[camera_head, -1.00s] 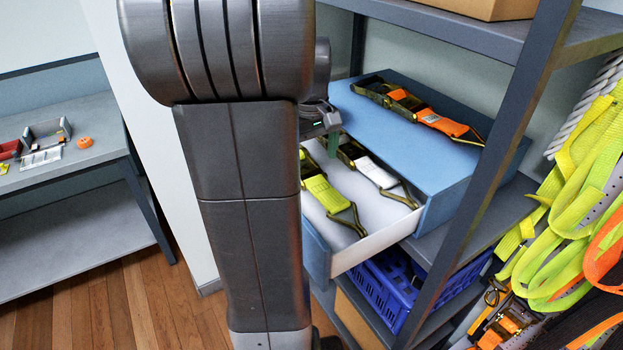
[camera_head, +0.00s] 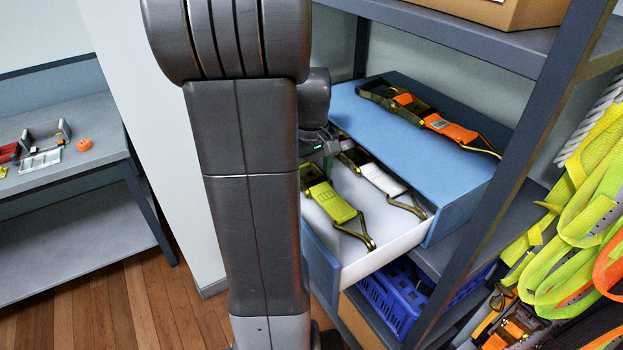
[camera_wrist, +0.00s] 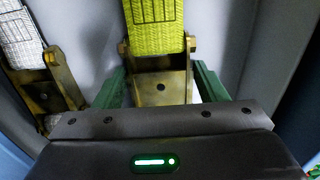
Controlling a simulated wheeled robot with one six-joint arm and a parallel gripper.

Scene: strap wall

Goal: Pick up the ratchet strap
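A yellow-green ratchet strap (camera_head: 330,200) lies in the open drawer (camera_head: 385,243); its metal ratchet end is partly hidden behind my arm. A white ratchet strap (camera_head: 382,177) lies beside it to the right. An orange ratchet strap (camera_head: 450,129) lies on the blue top above the drawer. In the wrist view, my gripper (camera_wrist: 160,78) has its green fingers on either side of the yellow-green strap's brass-coloured ratchet (camera_wrist: 160,85). The fingers look apart from it, with narrow gaps. The white strap (camera_wrist: 20,40) shows at left there.
A dark shelf upright (camera_head: 510,165) stands right of the drawer, with a shelf board (camera_head: 450,30) above. A blue crate (camera_head: 395,300) sits below. Hanging straps (camera_head: 580,220) fill the right edge. A grey side table (camera_head: 70,155) stands at left.

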